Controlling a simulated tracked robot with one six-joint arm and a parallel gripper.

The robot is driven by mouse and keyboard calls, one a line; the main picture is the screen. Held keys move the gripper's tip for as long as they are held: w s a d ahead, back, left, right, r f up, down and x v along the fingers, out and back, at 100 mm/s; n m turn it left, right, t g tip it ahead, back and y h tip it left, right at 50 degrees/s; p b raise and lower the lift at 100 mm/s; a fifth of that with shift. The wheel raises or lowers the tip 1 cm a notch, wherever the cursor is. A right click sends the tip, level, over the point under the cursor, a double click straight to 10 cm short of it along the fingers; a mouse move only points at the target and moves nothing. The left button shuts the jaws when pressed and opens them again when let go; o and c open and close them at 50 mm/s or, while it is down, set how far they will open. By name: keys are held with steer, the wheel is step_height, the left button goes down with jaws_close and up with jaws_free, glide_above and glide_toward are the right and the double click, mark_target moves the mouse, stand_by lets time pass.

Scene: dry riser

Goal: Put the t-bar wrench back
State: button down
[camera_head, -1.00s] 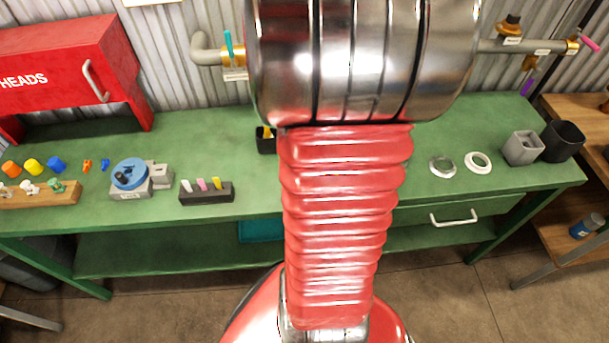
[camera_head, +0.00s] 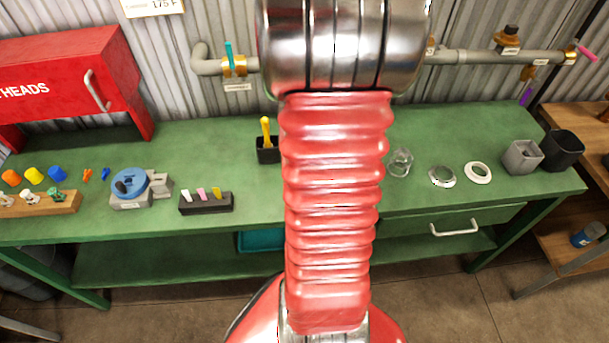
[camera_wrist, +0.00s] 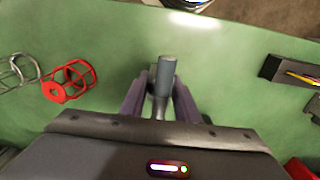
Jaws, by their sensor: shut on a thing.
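My gripper (camera_wrist: 159,98) shows in the wrist view, its two purple-grey fingers shut on a tool with a thick blue-grey cylindrical end and a thinner steel shaft. I take this tool for the t-bar wrench (camera_wrist: 167,76). Its lower part is hidden between the fingers and behind the gripper body. It is over the green bench, and I cannot tell whether it touches the top. In the head view my arm hides the gripper and wrench.
On the green bench (camera_head: 330,260) stand a black holder with a yellow-handled tool (camera_head: 267,150), a peg block (camera_head: 206,202), a blue-topped device (camera_head: 130,185), a wire cage (camera_head: 400,162) and rings (camera_head: 442,176). A red wire cage (camera_wrist: 70,82) stands left in the wrist view. Pipes run behind.

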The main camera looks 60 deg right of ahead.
steer(key=shift+f, duration=1.15)
steer(key=shift+f, duration=0.1)
steer(key=c, duration=1.4)
jaws_free()
steer(key=shift+o, duration=0.2)
step_height(320, 180, up, 12)
steer(key=shift+r, duration=0.1)
